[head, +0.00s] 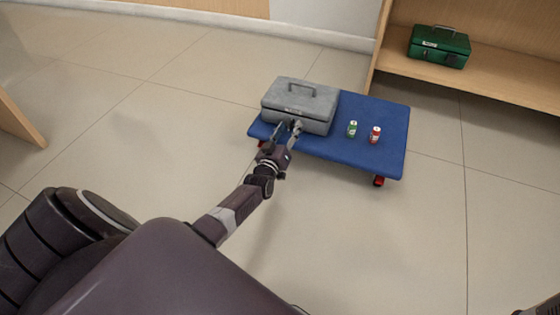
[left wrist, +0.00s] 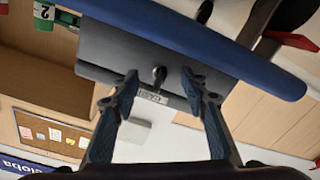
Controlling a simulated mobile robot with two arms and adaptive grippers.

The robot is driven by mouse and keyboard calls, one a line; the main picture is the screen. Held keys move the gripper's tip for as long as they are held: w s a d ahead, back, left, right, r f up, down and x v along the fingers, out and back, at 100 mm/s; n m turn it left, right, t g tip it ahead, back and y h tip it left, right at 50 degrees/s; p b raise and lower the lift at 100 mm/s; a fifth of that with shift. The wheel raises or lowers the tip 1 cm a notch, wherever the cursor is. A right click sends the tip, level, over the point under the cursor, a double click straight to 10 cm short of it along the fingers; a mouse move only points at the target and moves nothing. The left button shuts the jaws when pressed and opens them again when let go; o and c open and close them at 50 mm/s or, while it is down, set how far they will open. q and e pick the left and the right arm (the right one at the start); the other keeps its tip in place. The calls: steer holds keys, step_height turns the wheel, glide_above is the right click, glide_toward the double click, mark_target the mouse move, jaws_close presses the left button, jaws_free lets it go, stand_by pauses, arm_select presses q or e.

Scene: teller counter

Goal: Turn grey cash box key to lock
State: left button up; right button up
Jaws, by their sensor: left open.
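The grey cash box (head: 300,104), with a handle on its lid, sits on the left part of a low blue platform (head: 385,150). Its lid looks closed. My left gripper (head: 287,126) is at the box's front face with its fingers apart. In the left wrist view, which looks upside down, a dark key (left wrist: 160,75) sticks out of the front of the grey box (left wrist: 118,58). The open fingers of my left gripper (left wrist: 158,80) stand on either side of it, and I see no clear contact.
A green can (head: 352,129) and a red can (head: 375,135) stand on the platform, right of the box. A green cash box (head: 439,46) sits on a wooden shelf (head: 500,77) at the back right. The tiled floor (head: 130,120) to the left is clear.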

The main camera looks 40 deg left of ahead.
arm_select(q)
steer(key=m, duration=0.4)
steer(key=shift+s+r+m+p, duration=0.15)
steer(key=shift+s+m+p, duration=0.1)
steer(key=shift+m+p, duration=0.35)
steer(key=s+d+r+m+g+h+p, duration=0.1)
steer(key=s+d+g+p, duration=0.1)
steer(key=s+d+p, duration=0.3)
steer(key=s+d+r+m+g+h+p, duration=0.1)
steer(key=s+d+p, duration=0.5)
steer(key=s+p, duration=0.7)
steer(key=s+d+r+m+g+h+p, duration=0.1)
steer(key=s+d+g+p, duration=0.3)
steer(key=s+p, duration=0.5)
steer(key=d+h+p, duration=0.1)
steer(key=p, duration=0.5)
steer(key=shift+s+d+r+m+g+h+p, duration=0.35)
steer(key=shift+s+m+g+h, duration=0.05)
